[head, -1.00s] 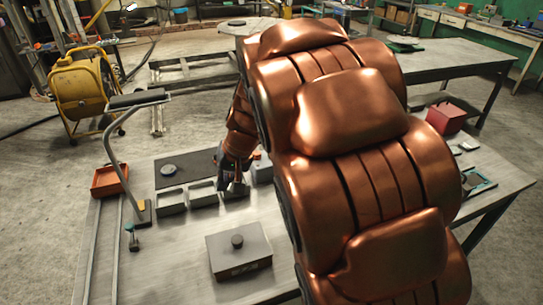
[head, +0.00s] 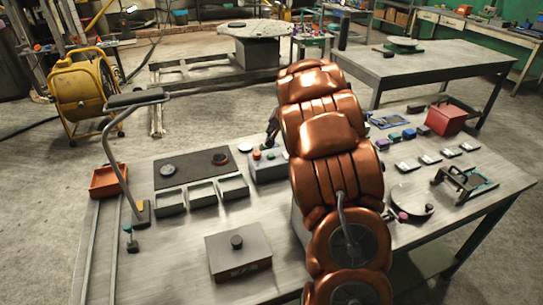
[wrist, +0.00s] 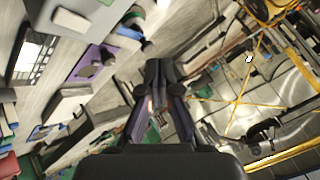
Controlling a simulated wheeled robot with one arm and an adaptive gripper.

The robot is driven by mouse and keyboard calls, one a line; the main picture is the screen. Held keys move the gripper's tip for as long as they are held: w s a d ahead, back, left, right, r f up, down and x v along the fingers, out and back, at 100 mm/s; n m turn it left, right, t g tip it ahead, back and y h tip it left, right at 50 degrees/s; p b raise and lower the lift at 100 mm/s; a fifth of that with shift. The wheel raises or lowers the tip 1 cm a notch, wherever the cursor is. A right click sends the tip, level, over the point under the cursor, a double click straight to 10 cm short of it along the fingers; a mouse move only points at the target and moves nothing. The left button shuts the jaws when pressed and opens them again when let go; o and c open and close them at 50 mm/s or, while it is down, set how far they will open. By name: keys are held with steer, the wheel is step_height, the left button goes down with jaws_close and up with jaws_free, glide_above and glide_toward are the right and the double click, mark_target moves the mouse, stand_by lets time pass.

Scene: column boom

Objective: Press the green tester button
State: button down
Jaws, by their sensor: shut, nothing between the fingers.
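The tester, a grey box (head: 265,173), stands on the near table behind and right of the shallow trays. Its top carries an orange-red button (head: 256,155) and, to the right, a small green button (head: 271,155). My gripper (head: 270,142) is partly hidden by my copper arm in the head view. It appears just above the tester's right side; I cannot tell whether it touches the green button. In the wrist view my gripper's dark fingers (wrist: 158,70) are together and empty. I cannot make out the green button in the wrist view.
Grey trays (head: 201,193), a dark mat (head: 190,168) with round pieces and a grey box with a knob (head: 238,253) lie to the left. A red box (head: 446,120) and small parts lie to the right. A bent lamp-like stand (head: 112,150) rises at the left edge.

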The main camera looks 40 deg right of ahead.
stand_by(0.3)
steer(key=b, duration=0.5)
glide_above(272, 156)
step_height(272, 156, down, 7)
steer(key=shift+d+r, duration=0.1)
steer(key=shift+f+b, duration=0.9)
steer(key=shift+f, duration=0.05)
steer(key=shift+f+b, duration=0.9)
steer(key=shift+b, duration=0.35)
stand_by(1.4)
steer(key=shift+r, duration=0.1)
stand_by(0.3)
steer(key=shift+r+p, duration=0.55)
steer(key=shift+r, duration=0.25)
steer(key=shift+r+p, duration=1.8)
steer(key=shift+r, duration=0.7)
